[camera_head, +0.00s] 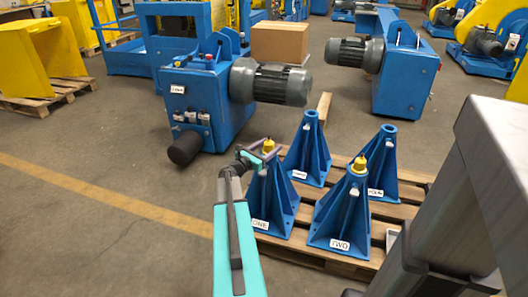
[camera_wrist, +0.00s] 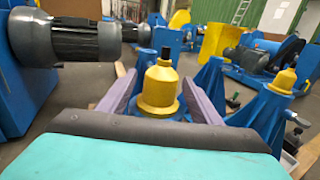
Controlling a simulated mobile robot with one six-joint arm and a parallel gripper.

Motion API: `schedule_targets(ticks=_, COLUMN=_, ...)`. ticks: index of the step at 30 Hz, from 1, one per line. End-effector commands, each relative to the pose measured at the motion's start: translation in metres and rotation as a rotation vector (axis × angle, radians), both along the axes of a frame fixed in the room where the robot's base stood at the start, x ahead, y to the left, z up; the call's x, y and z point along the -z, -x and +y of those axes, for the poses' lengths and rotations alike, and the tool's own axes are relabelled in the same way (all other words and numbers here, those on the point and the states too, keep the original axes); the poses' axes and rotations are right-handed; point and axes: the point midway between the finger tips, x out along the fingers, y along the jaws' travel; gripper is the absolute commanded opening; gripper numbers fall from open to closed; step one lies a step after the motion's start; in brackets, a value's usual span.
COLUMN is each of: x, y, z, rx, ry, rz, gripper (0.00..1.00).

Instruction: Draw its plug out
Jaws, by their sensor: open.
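Several blue stands hold up their tops on a pallet. The front left stand (camera_head: 270,208), labelled ONE, has a yellow plug (camera_head: 269,146) in its top. The plug also shows in the wrist view (camera_wrist: 158,95), upright with a black tip. My gripper (camera_head: 263,150) is open at this plug, its two mauve fingers one on each side; they also show in the wrist view (camera_wrist: 158,80). Gaps show between fingers and plug. The stand labelled TWO (camera_head: 340,215) has another yellow plug (camera_head: 359,165), also seen at right in the wrist view (camera_wrist: 284,81).
The wooden pallet (camera_head: 315,254) lies under the stands. Two back stands (camera_head: 308,155) (camera_head: 383,165) have no yellow plug on top. Blue machines with grey motors (camera_head: 272,82) stand behind. A cardboard box (camera_head: 280,42) is farther back. The floor at left is clear.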

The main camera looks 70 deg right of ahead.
Motion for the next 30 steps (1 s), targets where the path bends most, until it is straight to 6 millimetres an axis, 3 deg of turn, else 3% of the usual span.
schedule_targets(ticks=9, x=0.001, y=0.010, z=-0.030, rx=0.000, ry=0.001, rz=0.000, gripper=0.58)
schedule_targets(ticks=21, x=0.000, y=0.012, z=-0.034, rx=-0.001, ry=0.000, rz=0.000, gripper=0.58)
schedule_targets(ticks=23, x=0.000, y=0.011, z=-0.034, rx=-0.001, ry=0.000, rz=0.001, gripper=0.52)
schedule_targets(ticks=30, x=0.000, y=0.011, z=-0.034, rx=-0.001, ry=0.000, rz=0.000, gripper=0.12)
